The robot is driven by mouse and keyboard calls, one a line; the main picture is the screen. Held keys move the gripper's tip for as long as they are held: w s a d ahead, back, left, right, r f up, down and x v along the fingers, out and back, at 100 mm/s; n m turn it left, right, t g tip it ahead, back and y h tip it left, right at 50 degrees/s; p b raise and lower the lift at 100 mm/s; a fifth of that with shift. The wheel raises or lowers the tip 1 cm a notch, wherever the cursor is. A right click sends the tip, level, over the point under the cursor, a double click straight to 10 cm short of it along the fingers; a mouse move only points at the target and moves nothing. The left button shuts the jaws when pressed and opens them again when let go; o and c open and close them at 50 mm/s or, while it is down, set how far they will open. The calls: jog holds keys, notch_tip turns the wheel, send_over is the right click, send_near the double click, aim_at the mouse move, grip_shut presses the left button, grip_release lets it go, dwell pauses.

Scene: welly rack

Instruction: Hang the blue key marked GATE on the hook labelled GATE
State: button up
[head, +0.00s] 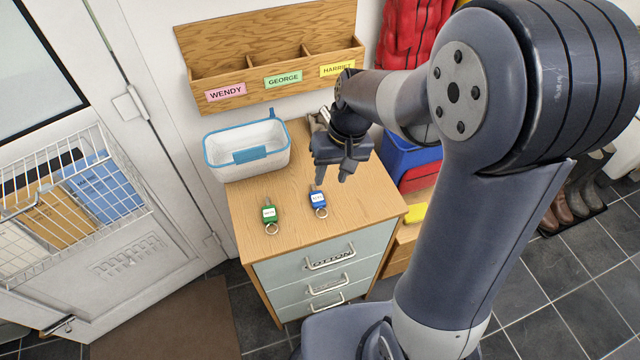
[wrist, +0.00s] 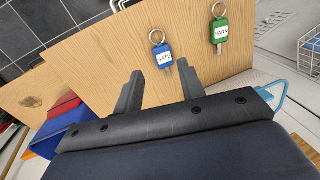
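The blue key (head: 318,201) lies flat on the wooden cabinet top (head: 345,213), its ring toward the drawer side. In the wrist view the blue key (wrist: 162,52) shows a white tag that reads GATE. A green key (head: 269,214) lies to its left in the head view; it also shows in the wrist view (wrist: 220,30), its tag hard to read. My gripper (head: 345,179) is above the cabinet top, to the upper right of the blue key. Its two fingers (wrist: 158,88) are apart with nothing between them. No hook labelled GATE is visible in either view.
A white tub with a blue rim (head: 247,150) stands at the back left of the cabinet top. A wooden wall rack (head: 270,55) labelled WENDY, GEORGE and HARRIET hangs behind. A blue and red box (head: 410,160) is to the right. The front of the top is clear.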

aim_at(320, 211)
jog(key=f, duration=0.3)
jog(key=a+f, duration=0.1)
jog(key=f, duration=0.3)
jog(key=a+f, duration=0.1)
jog(key=f, duration=0.2)
jog(key=shift+s+f+p, duration=0.2)
jog(key=shift+f+p, duration=0.15)
jog(key=shift+c, duration=0.5)
jog(key=c, duration=0.5)
jog(key=shift+c, duration=0.2)
notch_tip(320, 211, up, 10)
